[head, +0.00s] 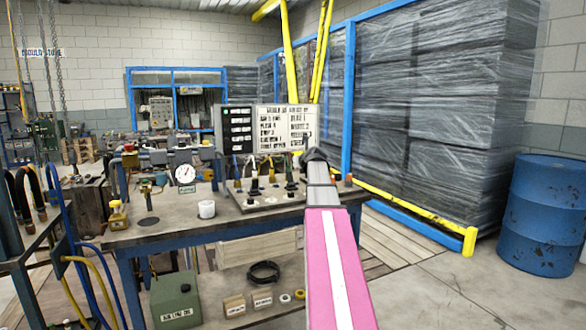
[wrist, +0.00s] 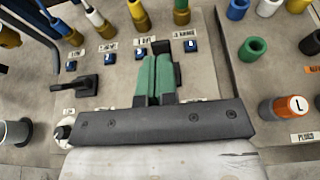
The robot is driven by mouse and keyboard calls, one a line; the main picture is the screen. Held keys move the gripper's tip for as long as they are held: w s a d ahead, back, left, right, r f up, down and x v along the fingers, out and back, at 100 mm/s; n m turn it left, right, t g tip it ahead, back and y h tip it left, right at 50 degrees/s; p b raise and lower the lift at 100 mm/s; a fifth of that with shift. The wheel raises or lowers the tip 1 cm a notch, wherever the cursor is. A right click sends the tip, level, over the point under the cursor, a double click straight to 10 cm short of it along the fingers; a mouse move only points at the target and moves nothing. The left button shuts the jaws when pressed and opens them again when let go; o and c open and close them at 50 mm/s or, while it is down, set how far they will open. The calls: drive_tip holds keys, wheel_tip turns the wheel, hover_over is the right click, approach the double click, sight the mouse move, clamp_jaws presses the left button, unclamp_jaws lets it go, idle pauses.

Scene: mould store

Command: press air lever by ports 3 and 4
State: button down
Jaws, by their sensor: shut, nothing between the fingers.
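My gripper (wrist: 155,74) is shut and empty, its two green fingers together over the grey port panel (wrist: 115,28). In the head view the dark gripper (head: 314,156) is at the end of my arm, over the bench's right part. A black lever (wrist: 88,86) lies on the panel to the left of the fingers, apart from them. A dark upright piece (wrist: 178,48) shows just right of the fingertips; I cannot tell if it is a second lever.
Coloured hose fittings (wrist: 140,14) stand along the panel's far side. On the bench (head: 160,229) are a gauge (head: 185,174) and a white cup (head: 207,209).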

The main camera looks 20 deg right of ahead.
drive_tip(key=s+r, duration=0.3)
drive_tip(key=r, duration=0.6)
drive_tip(key=shift+s, duration=0.2)
drive_tip(key=shift+d+r, duration=0.1)
